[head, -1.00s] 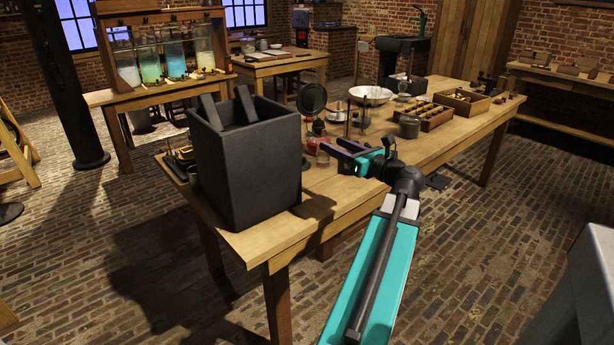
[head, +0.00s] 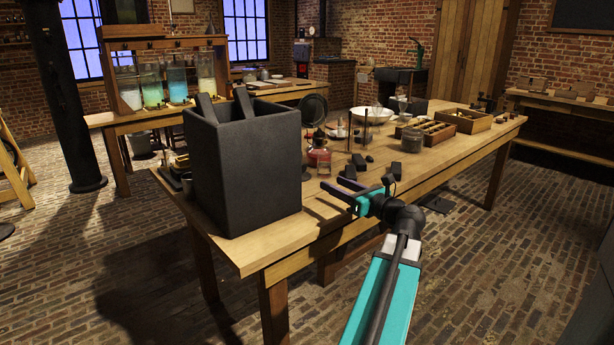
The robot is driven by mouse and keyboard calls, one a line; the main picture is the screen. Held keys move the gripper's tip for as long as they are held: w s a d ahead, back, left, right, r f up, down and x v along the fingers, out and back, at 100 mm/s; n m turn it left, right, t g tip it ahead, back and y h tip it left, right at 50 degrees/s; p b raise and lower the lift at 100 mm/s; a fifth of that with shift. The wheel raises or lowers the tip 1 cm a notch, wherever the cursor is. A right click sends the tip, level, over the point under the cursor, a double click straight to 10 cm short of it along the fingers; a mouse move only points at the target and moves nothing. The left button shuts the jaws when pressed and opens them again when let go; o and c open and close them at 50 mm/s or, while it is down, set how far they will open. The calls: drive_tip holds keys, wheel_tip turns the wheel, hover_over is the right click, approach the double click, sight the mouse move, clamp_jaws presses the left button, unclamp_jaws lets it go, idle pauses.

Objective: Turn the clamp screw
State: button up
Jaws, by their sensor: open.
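My gripper (head: 332,183) is open and empty. Its dark fingers point left over the near edge of the wooden table (head: 262,250), to the right of a large black box (head: 243,170). Small dark fittings show near the jars. I cannot make out which part is the clamp screw at this size.
Beyond my gripper stand a red-filled glass vessel (head: 319,154), a round dark disc on a stand (head: 314,110), a white bowl (head: 373,115) and small dark blocks. A compartmented wooden tray (head: 438,133) lies farther right. The brick floor right of the table is open.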

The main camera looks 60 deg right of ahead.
sight(304, 169)
drive_tip(key=shift+w, duration=0.1)
drive_tip(key=b+x, duration=0.2)
drive_tip(key=x, duration=1.1)
drive_tip(key=shift+w+d, duration=0.2)
drive_tip(key=shift+w, duration=0.05)
drive_tip(key=c, duration=1.1)
drive_tip(key=shift+o, duration=0.2)
